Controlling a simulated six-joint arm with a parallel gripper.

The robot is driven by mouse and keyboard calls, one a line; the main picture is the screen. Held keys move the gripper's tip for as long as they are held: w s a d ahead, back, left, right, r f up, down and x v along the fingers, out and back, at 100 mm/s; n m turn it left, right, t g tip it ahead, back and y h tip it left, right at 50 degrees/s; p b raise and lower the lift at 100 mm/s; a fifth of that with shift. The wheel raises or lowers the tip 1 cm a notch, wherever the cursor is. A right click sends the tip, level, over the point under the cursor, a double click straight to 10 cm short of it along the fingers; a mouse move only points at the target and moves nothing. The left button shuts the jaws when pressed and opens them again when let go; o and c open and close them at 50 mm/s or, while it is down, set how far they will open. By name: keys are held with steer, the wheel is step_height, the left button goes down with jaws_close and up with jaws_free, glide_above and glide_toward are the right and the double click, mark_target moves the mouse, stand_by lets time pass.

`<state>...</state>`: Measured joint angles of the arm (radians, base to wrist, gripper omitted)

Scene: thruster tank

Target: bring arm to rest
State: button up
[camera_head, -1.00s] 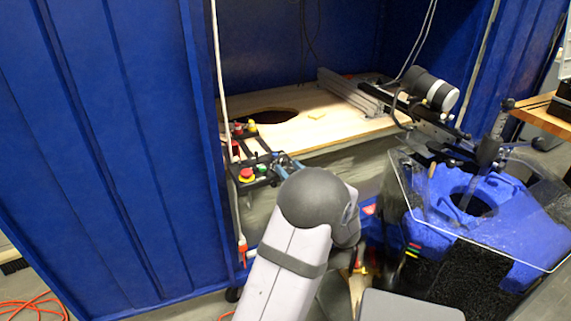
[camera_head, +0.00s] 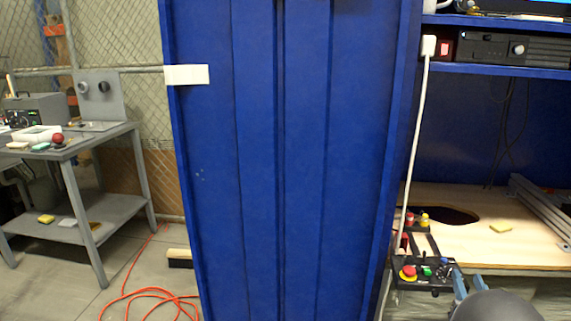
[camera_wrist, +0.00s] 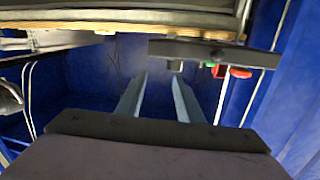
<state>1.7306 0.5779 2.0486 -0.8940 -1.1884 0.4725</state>
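My gripper (camera_wrist: 159,78) shows in the wrist view with two pale fingers apart and nothing between them, so it is open. In the head view my gripper (camera_head: 467,282) is at the lower right, beside a black control panel (camera_head: 436,262) with red and green buttons. I cannot tell whether it touches the panel. The dark round joint of my arm (camera_head: 497,306) is cut off by the bottom edge. The rest of the arm is out of view.
A wooden deck (camera_head: 500,250) with a dark hole and a yellow block (camera_head: 501,228) lies behind the panel. A tall blue wall (camera_head: 290,160) fills the middle. A grey workbench (camera_head: 75,150) and an orange cable (camera_head: 150,298) are at left.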

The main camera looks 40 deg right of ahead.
steer(key=w+a+f+g+y+p, duration=0.1)
steer(key=w+a+f+g+y, duration=0.2)
steer(key=w+a, duration=0.55)
steer(key=w+a+f+m+g+y+p, duration=0.1)
steer(key=w+a+f+y, duration=0.35)
steer(key=a, duration=0.75)
steer(key=w+a+f+g+y+p, duration=0.1)
steer(key=w+a+f+g+y, duration=0.2)
steer(key=w+a, duration=0.55)
steer(key=s+a+f+n+g+y+b, duration=0.1)
steer(key=a+n+b, duration=0.15)
steer(key=a, duration=0.55)
steer(key=s+a+f+n+y+b, duration=0.1)
steer(key=a+f+n+y, duration=0.15)
steer(key=a, duration=0.55)
steer(key=s+a+f+n+g+b, duration=0.1)
steer(key=s+a+n+b, duration=0.1)
steer(key=s+a+n, duration=0.3)
steer(key=s+a+f+n+g+b, duration=0.1)
steer(key=s+a+n+g+b, duration=0.15)
steer(key=a, duration=0.45)
step_height(320, 180, up, 31)
steer(key=p, duration=3.1)
steer(key=shift+w+d+f+t, duration=0.2)
steer(key=shift+w+t, duration=0.2)
steer(key=shift+t, duration=0.05)
